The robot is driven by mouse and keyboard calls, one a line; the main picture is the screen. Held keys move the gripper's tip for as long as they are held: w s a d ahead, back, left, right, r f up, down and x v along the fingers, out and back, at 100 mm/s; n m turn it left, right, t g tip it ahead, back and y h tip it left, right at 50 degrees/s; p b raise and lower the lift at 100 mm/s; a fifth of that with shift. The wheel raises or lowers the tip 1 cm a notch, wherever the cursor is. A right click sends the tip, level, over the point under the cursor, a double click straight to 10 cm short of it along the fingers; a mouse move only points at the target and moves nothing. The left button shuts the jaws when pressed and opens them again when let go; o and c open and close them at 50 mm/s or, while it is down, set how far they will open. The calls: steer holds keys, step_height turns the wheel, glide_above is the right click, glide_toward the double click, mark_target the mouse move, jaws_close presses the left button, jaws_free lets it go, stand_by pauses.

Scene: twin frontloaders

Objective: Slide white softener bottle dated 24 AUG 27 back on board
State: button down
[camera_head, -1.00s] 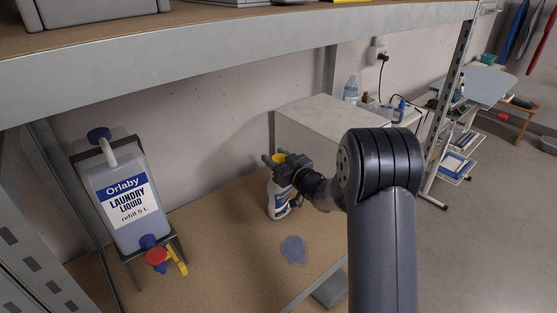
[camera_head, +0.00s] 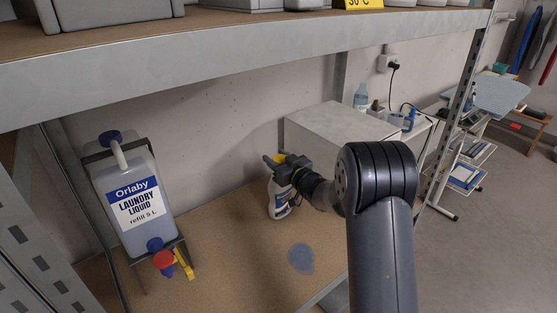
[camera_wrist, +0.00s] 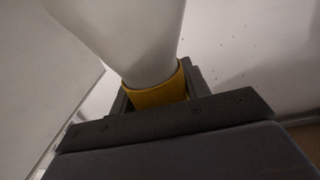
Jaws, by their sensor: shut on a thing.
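A white bottle (camera_head: 279,200) with a blue and white label and a yellow top is upright at the back of the brown shelf board (camera_head: 225,245). My gripper (camera_head: 281,165) is shut on its top from the right side. In the wrist view the white bottle (camera_wrist: 125,35) fills the upper middle, with a yellow band (camera_wrist: 157,92) between the jaws. The date on the bottle cannot be read. Whether its base touches the board is hard to tell.
A large laundry liquid refill canister (camera_head: 133,200) stands on a stand at the left, with a red and yellow tap (camera_head: 165,262). A bluish puddle-like patch (camera_head: 301,258) lies on the board in front of the bottle. A white box-shaped unit (camera_head: 335,130) stands behind. An upper shelf edge (camera_head: 230,62) runs overhead.

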steer(key=shift+x, duration=2.5)
steer(key=shift+s+a, duration=0.1)
steer(key=c, duration=0.7)
jaws_free()
steer(key=shift+o, duration=0.2)
steer(key=b+v, duration=0.2)
steer(key=v, duration=0.8)
steer(key=shift+s, duration=0.35)
steer(key=shift+w, duration=0.1)
